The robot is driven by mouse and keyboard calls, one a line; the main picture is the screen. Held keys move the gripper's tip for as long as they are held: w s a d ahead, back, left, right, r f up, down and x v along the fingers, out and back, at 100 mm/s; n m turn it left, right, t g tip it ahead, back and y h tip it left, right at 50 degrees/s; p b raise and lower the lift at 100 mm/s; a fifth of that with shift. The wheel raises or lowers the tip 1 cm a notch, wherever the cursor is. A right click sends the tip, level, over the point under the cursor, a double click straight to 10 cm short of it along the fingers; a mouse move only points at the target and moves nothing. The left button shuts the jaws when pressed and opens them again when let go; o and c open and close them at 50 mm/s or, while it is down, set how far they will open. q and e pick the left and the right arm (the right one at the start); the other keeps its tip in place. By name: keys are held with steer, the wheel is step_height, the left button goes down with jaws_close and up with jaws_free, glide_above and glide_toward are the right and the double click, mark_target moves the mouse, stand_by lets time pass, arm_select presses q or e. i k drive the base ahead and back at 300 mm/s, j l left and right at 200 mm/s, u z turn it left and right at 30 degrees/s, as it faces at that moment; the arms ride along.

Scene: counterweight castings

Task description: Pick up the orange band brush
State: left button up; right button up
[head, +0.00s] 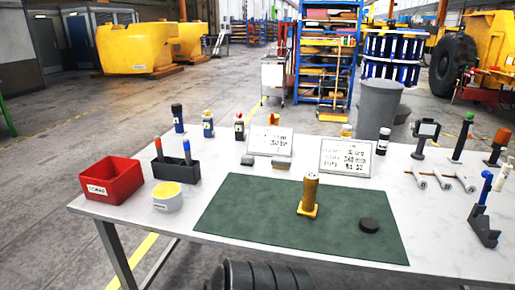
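A black holder (178,170) stands at the left of the table with two slim upright tools in it. One tool has an orange upper part (157,143) and a dark lower part; this looks like the orange band brush, but it is too small to be sure. The other tool has a blue upper part (186,146). The lower ends of both are hidden in the holder. Neither of my grippers shows in the head view.
Bottles and cards stand behind; several tools stand at right.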

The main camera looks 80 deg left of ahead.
mark_target(157, 139)
steer(key=u, duration=3.5)
